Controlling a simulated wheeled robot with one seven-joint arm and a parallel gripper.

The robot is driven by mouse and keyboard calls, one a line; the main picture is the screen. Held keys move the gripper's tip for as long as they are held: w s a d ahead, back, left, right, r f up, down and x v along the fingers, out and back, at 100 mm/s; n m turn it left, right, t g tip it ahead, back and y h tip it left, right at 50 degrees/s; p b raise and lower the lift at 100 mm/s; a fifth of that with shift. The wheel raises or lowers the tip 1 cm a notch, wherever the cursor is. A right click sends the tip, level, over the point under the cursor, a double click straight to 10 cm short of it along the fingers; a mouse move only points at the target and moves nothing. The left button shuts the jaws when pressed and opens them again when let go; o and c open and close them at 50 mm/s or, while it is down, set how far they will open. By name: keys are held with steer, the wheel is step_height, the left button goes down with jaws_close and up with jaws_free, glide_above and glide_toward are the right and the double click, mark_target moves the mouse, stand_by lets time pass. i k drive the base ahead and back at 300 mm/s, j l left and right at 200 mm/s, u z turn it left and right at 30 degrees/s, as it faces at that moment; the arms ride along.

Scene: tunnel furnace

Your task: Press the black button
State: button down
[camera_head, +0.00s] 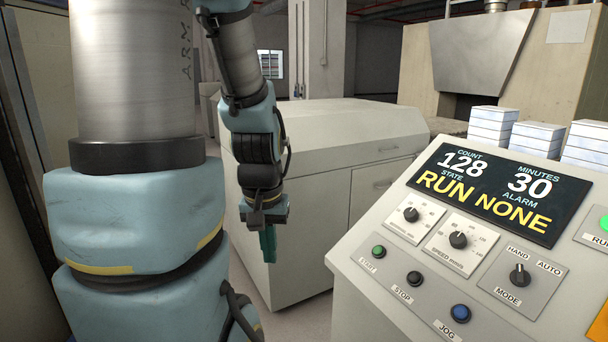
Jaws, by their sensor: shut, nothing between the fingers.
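The black button (414,278) is on the sloped front panel, above the label STOP. It sits between a green button (379,251) labelled START and a blue button (460,313) labelled JOG. My gripper (268,246) hangs pointing down to the left of the panel, clear of it and touching nothing I can see. Its teal fingers are shut and empty. The black button is in full view.
The control panel (345,290) carries a display (500,193) reading RUN and NONE, and knobs including a mode switch (520,275). A pale cabinet (320,150) stands behind my gripper. White stacks (492,127) stand behind the panel.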

mark_target(413, 277)
steer(key=i+j, duration=1.15)
steer(key=z, duration=1.7)
